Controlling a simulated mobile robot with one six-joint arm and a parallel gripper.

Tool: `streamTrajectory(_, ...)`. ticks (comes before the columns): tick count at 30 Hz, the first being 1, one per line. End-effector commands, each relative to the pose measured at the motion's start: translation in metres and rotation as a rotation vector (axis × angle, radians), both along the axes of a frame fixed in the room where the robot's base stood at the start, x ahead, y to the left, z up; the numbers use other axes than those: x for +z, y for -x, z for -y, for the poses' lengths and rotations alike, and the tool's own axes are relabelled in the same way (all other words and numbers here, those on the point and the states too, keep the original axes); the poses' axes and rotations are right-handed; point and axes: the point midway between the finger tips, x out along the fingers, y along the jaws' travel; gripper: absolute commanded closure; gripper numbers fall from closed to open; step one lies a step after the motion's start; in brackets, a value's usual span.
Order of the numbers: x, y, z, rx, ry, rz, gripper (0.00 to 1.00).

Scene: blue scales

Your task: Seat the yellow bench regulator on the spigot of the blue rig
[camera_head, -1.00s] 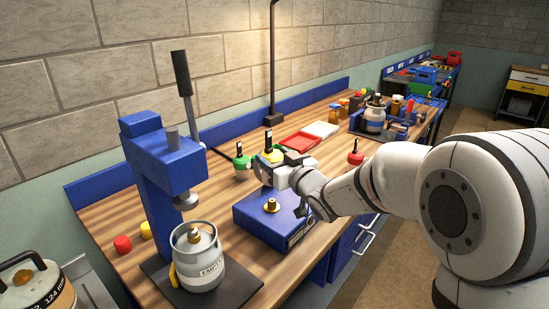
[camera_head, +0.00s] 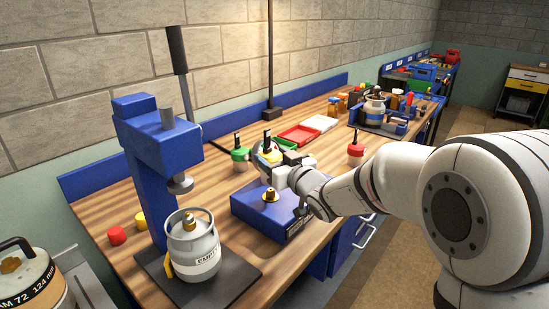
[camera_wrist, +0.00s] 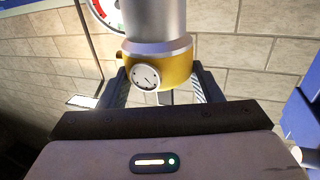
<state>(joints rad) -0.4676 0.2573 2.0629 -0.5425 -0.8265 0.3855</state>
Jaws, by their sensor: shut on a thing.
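My gripper (camera_head: 281,157) is shut on the yellow bench regulator (camera_head: 271,155), behind and above the blue rig. In the wrist view the regulator (camera_wrist: 176,68) has a yellow body with a small white dial and a grey metal cylinder above it. The gripper's fingers stand on both sides of it. The blue rig (camera_head: 250,213) is a low box on the wooden bench, with a brass spigot (camera_head: 270,195) standing bare on its top. The regulator appears apart from the spigot; its underside is hidden. The wrist view does not show the spigot.
A green-bodied regulator (camera_head: 240,157) stands left of my gripper, a red one (camera_head: 355,151) to the right. A blue lever press (camera_head: 150,150) with a grey EMPTY cylinder (camera_head: 193,247) stands at the left. Red tray (camera_head: 299,134) and white tray (camera_head: 320,123) lie behind.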

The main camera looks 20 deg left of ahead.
Motion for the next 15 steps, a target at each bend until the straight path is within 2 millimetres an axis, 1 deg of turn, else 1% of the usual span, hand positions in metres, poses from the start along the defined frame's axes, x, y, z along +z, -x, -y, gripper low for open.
streamTrajectory(3, -0.008, 0.000, 0.000, 0.000, -0.002, 0.001, 0.75)
streamTrajectory(15, -0.026, 0.000, 0.000, 0.000, -0.002, 0.003, 0.75)
